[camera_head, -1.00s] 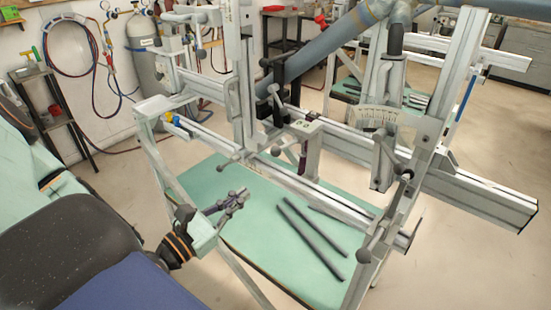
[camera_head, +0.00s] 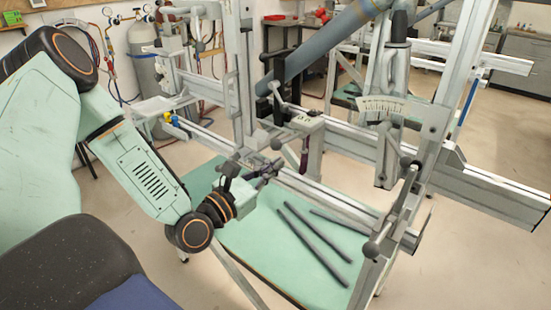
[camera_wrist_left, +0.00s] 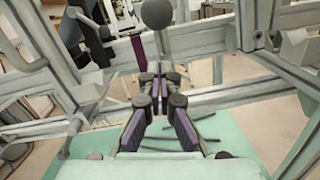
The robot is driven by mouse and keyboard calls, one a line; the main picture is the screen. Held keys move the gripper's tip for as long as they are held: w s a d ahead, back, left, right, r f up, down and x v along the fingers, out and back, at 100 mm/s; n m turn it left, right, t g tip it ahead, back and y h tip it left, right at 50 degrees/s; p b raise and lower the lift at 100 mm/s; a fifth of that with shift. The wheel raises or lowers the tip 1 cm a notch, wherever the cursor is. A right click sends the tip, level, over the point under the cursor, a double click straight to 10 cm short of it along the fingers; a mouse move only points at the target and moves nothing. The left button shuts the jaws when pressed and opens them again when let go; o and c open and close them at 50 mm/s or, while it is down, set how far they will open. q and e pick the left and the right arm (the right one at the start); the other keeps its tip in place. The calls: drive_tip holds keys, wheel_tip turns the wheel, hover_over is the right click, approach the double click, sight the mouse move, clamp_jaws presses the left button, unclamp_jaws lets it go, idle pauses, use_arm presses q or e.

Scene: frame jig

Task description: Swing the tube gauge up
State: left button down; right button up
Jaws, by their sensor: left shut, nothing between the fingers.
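My left gripper (camera_head: 270,170) is shut and empty, above the green table top and just in front of the jig's long beam. In the left wrist view its purple-sided fingers (camera_wrist_left: 160,72) meet at the tips, below a dark round knob (camera_wrist_left: 157,13). In the head view a dark round knob (camera_head: 276,143) shows just above the fingertips, apart from them. A grey bracket (camera_head: 304,123) with a dark purple upright strip (camera_head: 305,156) stands behind the beam. I cannot tell for sure which part is the tube gauge. My right gripper is out of view.
The jig's beam (camera_head: 325,196) runs close behind the gripper. A blue-grey tube (camera_head: 325,50) slants above it, beside a white angle scale (camera_head: 383,107). Several dark rods (camera_head: 312,245) lie on the green table top (camera_head: 250,250). Uprights and clamp handles crowd the right.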

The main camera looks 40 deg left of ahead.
sight(299, 131)
use_arm(q)
drive_tip(key=r, duration=0.1)
drive_tip(key=r+p, duration=0.1)
drive_tip(key=r, duration=0.1)
drive_tip(key=shift+w+d+r, duration=0.15)
drive_tip(key=shift+d+r, duration=0.1)
drive_tip(key=shift+d, duration=0.1)
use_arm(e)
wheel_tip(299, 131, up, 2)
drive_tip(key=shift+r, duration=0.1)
use_arm(q)
drive_tip(key=shift+w, duration=0.1)
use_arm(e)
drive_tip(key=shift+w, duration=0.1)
